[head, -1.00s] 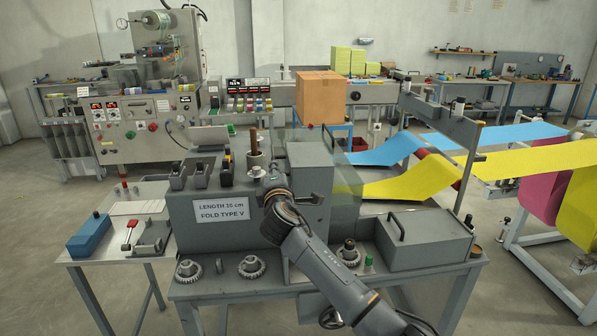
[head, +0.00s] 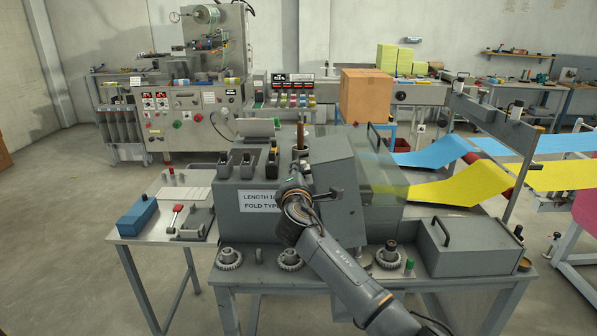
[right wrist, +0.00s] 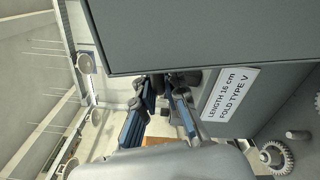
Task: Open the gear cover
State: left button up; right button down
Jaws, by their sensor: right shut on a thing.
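The gear cover (head: 332,180) is a grey sheet-metal cover on the front of the grey machine, right of the label plate (head: 258,201). Its upper part looks tilted. In the right wrist view its flat grey panel (right wrist: 200,35) fills the top. My right gripper (head: 293,190) is in front of the machine at the cover's left edge, partly hidden by its own wrist. In the right wrist view, the blue-edged fingers (right wrist: 165,85) are shut on a small dark handle (right wrist: 172,80) at the panel's edge. My left gripper is not in view.
A clear guard (head: 388,185) and yellow cloth (head: 450,188) lie right of the cover. Gears (head: 290,259) and a grey box with a handle (head: 470,245) sit on the front ledge. A side table (head: 150,232) holds a blue box (head: 137,217).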

jog(key=c, duration=1.4)
grip_release()
jog(key=shift+a+r, duration=0.15)
jog(key=s, duration=1.2)
jog(key=shift+d, duration=0.2)
